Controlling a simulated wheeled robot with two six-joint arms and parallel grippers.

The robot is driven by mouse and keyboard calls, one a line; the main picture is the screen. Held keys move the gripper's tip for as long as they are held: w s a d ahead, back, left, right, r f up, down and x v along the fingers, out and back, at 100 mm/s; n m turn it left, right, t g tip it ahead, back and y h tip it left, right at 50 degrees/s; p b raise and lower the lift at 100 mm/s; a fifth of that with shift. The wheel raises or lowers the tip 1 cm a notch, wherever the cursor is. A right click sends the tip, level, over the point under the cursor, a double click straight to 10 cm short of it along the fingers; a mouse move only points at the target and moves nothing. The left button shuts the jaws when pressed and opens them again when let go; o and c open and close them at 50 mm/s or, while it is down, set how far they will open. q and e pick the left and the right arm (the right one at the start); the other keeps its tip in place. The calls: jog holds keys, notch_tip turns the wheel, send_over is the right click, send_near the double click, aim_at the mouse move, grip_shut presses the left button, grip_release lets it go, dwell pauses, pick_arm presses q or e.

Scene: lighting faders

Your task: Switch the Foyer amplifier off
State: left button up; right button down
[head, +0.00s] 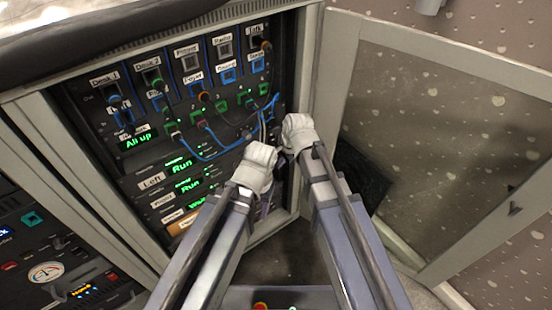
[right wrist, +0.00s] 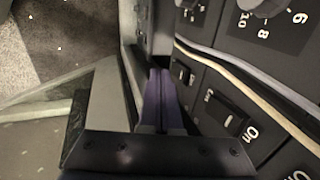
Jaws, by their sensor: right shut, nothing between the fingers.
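A black rack (head: 190,120) holds stacked amplifier panels with green displays, two reading "Run" (head: 181,165). One row label reads "Loft" (head: 151,182); the labels below it are too small for me to read surely, so I cannot tell which amplifier is Foyer. In the right wrist view, black rocker switches marked "On" (right wrist: 228,112) line the panel. My right gripper (right wrist: 158,82) is shut and empty, close beside the switches; I cannot tell whether it touches. In the head view its white wrist is at the rack's right side. My left gripper (head: 268,190) is beside it, its fingers mostly hidden.
Patch cables (head: 205,155) hang across the panels, and pale cables (right wrist: 250,82) run past the switches. A framed door (head: 430,130) stands open at the right. A second equipment panel (head: 60,255) is at lower left. A numbered knob (right wrist: 265,8) sits above the switches.

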pick_arm(q)
notch_tip(320, 180, up, 10)
jog(key=p, duration=0.9)
jog(key=shift+s+a+p, duration=0.15)
jog(key=shift+p, duration=0.2)
pick_arm(e)
jog(key=s+d+v, duration=0.1)
jog(key=v, duration=1)
jog(key=shift+s+f, duration=0.25)
jog(key=shift+f, duration=0.05)
pick_arm(q)
jog(key=shift+f, duration=0.15)
